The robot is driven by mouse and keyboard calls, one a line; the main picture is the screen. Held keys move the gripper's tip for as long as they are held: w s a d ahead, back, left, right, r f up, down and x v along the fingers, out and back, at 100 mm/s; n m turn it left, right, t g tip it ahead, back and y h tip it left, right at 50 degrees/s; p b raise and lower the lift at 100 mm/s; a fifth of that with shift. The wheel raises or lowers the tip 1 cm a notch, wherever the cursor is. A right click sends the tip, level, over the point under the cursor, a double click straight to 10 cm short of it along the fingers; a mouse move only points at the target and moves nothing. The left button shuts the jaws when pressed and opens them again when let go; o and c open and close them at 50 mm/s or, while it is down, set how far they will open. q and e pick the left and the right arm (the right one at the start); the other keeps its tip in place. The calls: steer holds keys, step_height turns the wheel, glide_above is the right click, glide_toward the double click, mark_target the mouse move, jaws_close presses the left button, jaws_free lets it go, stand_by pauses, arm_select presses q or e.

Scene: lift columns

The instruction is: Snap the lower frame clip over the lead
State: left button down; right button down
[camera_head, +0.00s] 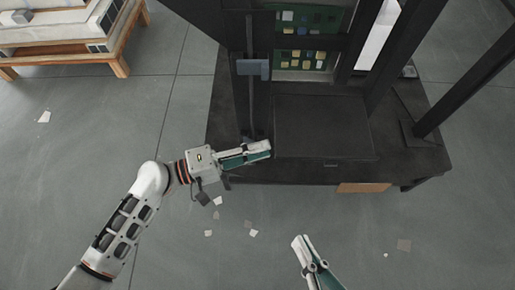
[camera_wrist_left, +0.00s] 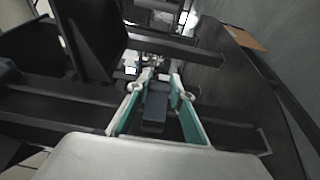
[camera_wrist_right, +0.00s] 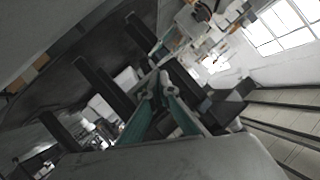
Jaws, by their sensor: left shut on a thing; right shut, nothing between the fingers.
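My left gripper (camera_head: 267,150) is low beside the dark frame, at the left front of its base. In the left wrist view its fingers (camera_wrist_left: 161,79) are on either side of a small blue-grey block (camera_wrist_left: 156,104), which looks like the lower frame clip. It is shut on this block. Whether the clip is over the lead cannot be told. A blue-grey clip (camera_head: 252,68) sits higher on a thin dark vertical strip (camera_head: 250,105), perhaps the lead. My right gripper (camera_head: 303,243) is shut and empty at the bottom of the head view, away from the frame.
The dark frame base (camera_head: 325,130) has posts rising at the right. Green panels with small yellow blocks (camera_head: 300,60) are behind. A wooden bench (camera_head: 118,65) stands at the upper left. Paper scraps (camera_head: 253,233) lie on the otherwise clear grey floor.

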arm_select(q)
steer(key=t, duration=0.1)
steer(key=n, duration=0.1)
steer(key=n+t+y, duration=0.1)
steer(key=shift+w+d+t+b, duration=0.25)
steer(key=shift+d+t+b, duration=0.05)
steer(key=shift+w+n+t+y, duration=0.2)
steer(key=shift+n+t+y, duration=0.15)
steer(key=shift+t, duration=0.25)
steer(key=c, duration=1.8)
jaws_free()
steer(key=shift+o, duration=0.2)
steer(key=shift+a, duration=0.1)
steer(key=v, duration=1.1)
steer(key=shift+s+a, duration=0.25)
steer(key=shift+a, duration=0.1)
steer(key=shift+r, duration=0.1)
